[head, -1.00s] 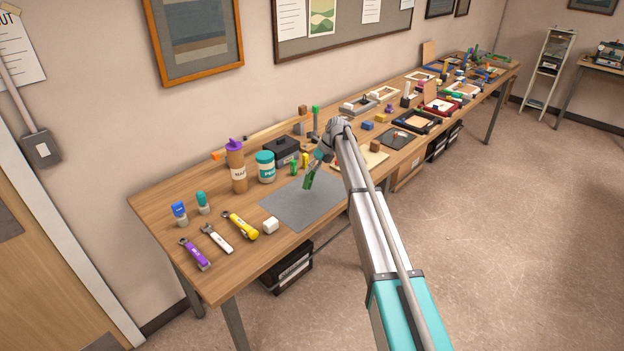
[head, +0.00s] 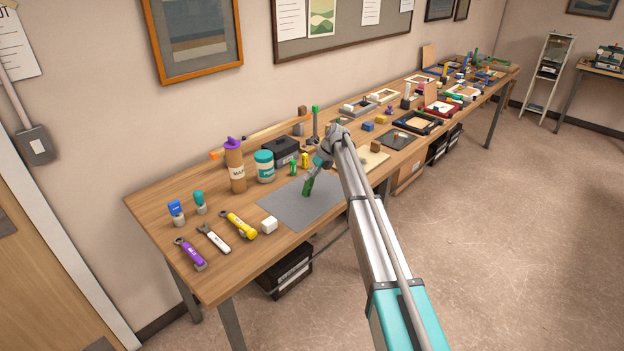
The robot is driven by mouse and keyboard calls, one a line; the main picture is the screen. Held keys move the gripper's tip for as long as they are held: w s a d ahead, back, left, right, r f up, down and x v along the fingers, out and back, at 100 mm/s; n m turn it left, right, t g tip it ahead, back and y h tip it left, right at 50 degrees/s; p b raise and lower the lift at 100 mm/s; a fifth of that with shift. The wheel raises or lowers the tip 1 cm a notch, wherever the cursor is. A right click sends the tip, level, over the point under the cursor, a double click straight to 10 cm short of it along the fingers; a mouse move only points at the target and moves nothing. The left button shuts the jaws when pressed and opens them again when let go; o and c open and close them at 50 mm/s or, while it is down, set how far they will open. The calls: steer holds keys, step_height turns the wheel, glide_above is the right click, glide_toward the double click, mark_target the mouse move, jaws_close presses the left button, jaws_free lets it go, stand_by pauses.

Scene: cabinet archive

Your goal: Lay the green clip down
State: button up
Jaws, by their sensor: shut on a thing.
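The green clip (head: 308,186) is held upright or slightly tilted at the end of my gripper (head: 312,175), over the grey mat (head: 290,212) on the long wooden table. My gripper is shut on the clip. I cannot tell whether the clip's lower end touches the mat. The fingertips are small and partly hidden by my arm. Another small green piece (head: 293,168) stands behind the mat, beside a small yellow piece (head: 305,160).
A teal-lidded jar (head: 264,167) and a brown bottle (head: 236,167) stand behind the mat. The mat's middle is bare. Many objects crowd the table's far end.

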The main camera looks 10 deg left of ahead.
steer(key=shift+f, duration=0.25)
steer(key=shift+f+b, duration=0.15)
steer(key=shift+b, duration=0.3)
steer(key=shift+c, duration=0.8)
steer(key=shift+f, duration=0.2)
steer(key=shift+c, duration=0.3)
steer(key=o, duration=0.9)
steer(key=shift+r, duration=0.2)
